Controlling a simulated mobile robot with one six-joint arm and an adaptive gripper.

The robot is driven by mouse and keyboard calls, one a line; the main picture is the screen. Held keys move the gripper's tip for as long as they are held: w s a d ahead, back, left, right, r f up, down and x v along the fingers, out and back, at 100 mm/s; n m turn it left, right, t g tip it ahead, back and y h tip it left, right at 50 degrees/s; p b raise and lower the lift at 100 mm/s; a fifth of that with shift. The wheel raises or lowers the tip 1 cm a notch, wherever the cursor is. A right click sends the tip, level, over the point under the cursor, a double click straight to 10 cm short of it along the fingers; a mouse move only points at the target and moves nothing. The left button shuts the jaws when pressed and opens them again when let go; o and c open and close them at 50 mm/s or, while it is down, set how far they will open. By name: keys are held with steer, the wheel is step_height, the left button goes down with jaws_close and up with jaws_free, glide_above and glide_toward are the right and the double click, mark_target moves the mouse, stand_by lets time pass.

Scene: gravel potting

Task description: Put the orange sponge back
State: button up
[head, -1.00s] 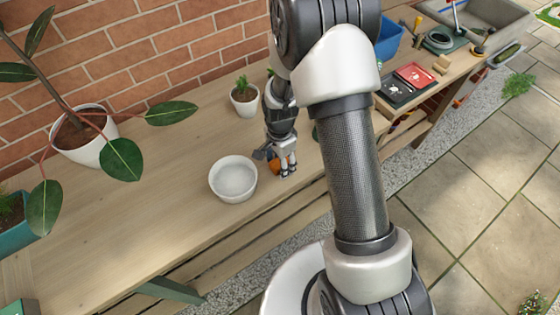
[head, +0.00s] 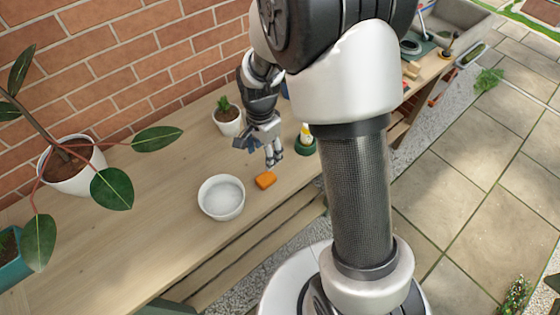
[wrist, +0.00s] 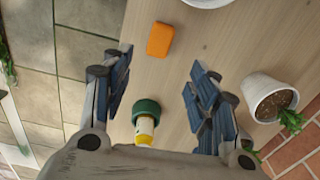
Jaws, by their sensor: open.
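The orange sponge (head: 265,180) lies on the wooden bench close to its front edge, just right of a white bowl (head: 221,197). In the wrist view the sponge (wrist: 160,39) lies flat on the wood, beyond the fingertips, with the bowl's rim (wrist: 207,2) at the top edge. My gripper (head: 262,158) is above the bench, behind and above the sponge and apart from it. Its two fingers (wrist: 158,68) are spread wide in the wrist view, with nothing held between them.
A yellow-and-white bottle (head: 305,132) in a green holder (wrist: 146,108) stands right of my gripper. A small potted succulent (head: 227,120) is behind the bowl. A large leafy plant in a white pot (head: 72,172) stands at left. Bench between them is clear.

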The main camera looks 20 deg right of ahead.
steer(key=s+r+n+t, duration=0.2)
steer(key=s+r+n, duration=0.3)
steer(key=r, duration=0.5)
steer(key=s+r+n+t, duration=0.1)
steer(key=s+r+n, duration=0.3)
steer(key=s+r, duration=0.45)
steer(key=s+r+n+t, duration=0.1)
steer(key=s+r+n, duration=0.2)
steer(key=s, duration=0.4)
steer(key=shift+s+r+n, duration=0.15)
steer(key=shift+s+n, duration=0.15)
steer(key=shift+n, duration=0.5)
